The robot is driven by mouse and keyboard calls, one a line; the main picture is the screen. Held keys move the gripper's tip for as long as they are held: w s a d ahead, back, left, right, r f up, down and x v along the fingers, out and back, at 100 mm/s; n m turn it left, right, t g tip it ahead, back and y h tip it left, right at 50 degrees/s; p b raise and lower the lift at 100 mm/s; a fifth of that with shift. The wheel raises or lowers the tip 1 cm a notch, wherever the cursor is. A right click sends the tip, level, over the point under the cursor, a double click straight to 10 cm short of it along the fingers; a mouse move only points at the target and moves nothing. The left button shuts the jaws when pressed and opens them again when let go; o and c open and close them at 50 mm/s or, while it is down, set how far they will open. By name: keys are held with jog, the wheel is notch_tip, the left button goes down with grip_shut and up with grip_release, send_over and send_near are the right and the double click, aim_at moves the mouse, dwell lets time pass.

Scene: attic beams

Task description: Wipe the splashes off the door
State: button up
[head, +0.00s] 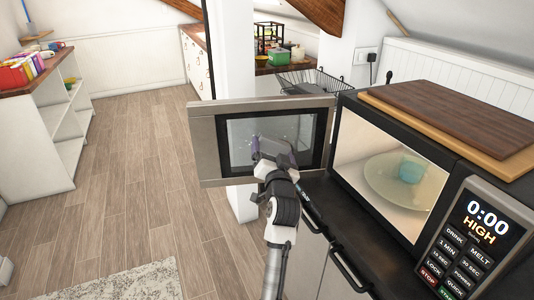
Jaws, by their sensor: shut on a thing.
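The microwave door (202,142) stands wide open to the left, its inner side facing me. Its dark-framed window shows pale blotches that look like splashes (297,129); how many there are is too small to tell. My gripper (264,154) is in front of the lower middle of the window, shut on a small purplish-grey wiping pad (286,160). The gripper hides most of the pad and part of the window. I cannot tell whether the pad touches the glass.
The open microwave (349,133) holds a glass plate (378,178) with a teal cup (411,168). Wooden boards (450,113) lie on top. A control panel (474,240) is at the right. A wire basket (312,82) stands behind the door. Open floor (135,180) lies left.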

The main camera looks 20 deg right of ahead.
aim_at(292, 142)
jog(key=shift+s+d+b, duration=0.25)
jog(key=shift+d+b, duration=0.15)
jog(key=shift+d, duration=0.55)
jog(key=shift+s+d+b, duration=0.2)
jog(key=shift+d+b, duration=0.15)
jog(key=shift+d, duration=0.6)
jog(key=shift+s+d+b, duration=0.25)
jog(key=shift+d+b, duration=0.15)
jog(key=shift+d, duration=0.55)
jog(key=shift+w+a+p, duration=0.25)
jog(key=shift+a+p, duration=0.2)
jog(key=shift+a, duration=0.65)
jog(key=shift+w+a+p, duration=0.3)
jog(key=shift+a+p, duration=0.15)
jog(key=shift+a, duration=0.65)
jog(key=shift+w+a+p, duration=0.25)
jog(key=shift+a+p, duration=0.2)
jog(key=shift+a, duration=0.65)
jog(key=a, duration=0.2)
jog(key=a+p, duration=0.1)
jog(key=shift+w+a+f, duration=0.1)
jog(key=shift+w+a, duration=0.25)
jog(key=v, duration=0.6)
jog(key=shift+d+r+p, duration=0.2)
jog(key=shift+r+p, duration=0.2)
jog(key=shift+r, duration=0.05)
jog(key=shift+s, duration=0.2)
jog(key=shift+v, duration=1.35)
jog(key=shift+d+r, duration=0.1)
jog(key=shift+r, duration=0.05)
